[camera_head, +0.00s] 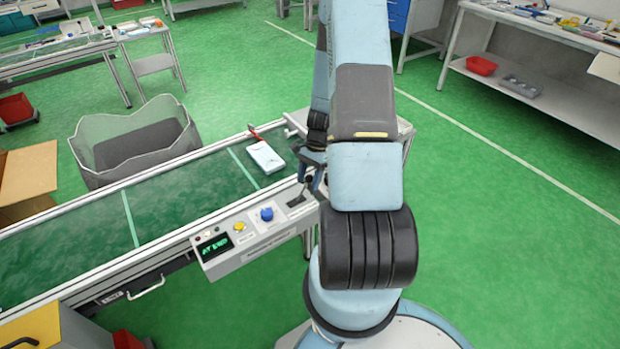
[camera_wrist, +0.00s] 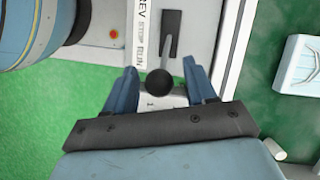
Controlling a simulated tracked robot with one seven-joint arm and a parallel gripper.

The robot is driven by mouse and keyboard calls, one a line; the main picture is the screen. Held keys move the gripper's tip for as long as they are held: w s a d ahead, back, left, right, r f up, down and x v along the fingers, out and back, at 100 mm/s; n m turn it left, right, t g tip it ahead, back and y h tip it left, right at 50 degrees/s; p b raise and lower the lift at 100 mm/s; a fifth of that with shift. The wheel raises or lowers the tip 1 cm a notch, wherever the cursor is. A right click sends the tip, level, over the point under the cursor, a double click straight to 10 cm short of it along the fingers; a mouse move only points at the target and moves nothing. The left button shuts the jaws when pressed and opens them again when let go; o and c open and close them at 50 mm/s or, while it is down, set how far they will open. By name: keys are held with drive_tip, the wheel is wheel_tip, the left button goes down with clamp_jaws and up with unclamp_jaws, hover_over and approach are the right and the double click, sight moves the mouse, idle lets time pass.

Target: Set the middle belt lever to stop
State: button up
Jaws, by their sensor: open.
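The belt lever shows in the wrist view with a black ball knob (camera_wrist: 162,83) on a slim stem above a dark slot (camera_wrist: 171,35). Labels REV, STOP and RUN run along the slot, and the knob lies at the RUN end. My gripper (camera_wrist: 161,88) is open, with one blue finger on each side of the knob and visible gaps to both. In the head view my gripper (camera_head: 312,178) is over the right end of the control panel (camera_head: 228,258), by the lever base (camera_head: 297,201). My arm partly hides that area.
The green conveyor belt (camera_head: 180,200) carries a white pack (camera_head: 264,157) near its right end. The panel has a blue knob (camera_head: 267,214), a yellow button (camera_head: 239,227) and a display reading AT END (camera_head: 217,247). A grey bin (camera_head: 135,140) stands behind the belt.

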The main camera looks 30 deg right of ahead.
drive_tip(key=shift+c, duration=0.5)
clamp_jaws()
drive_tip(key=shift+d, duration=0.2)
drive_tip(key=shift+a, duration=0.1)
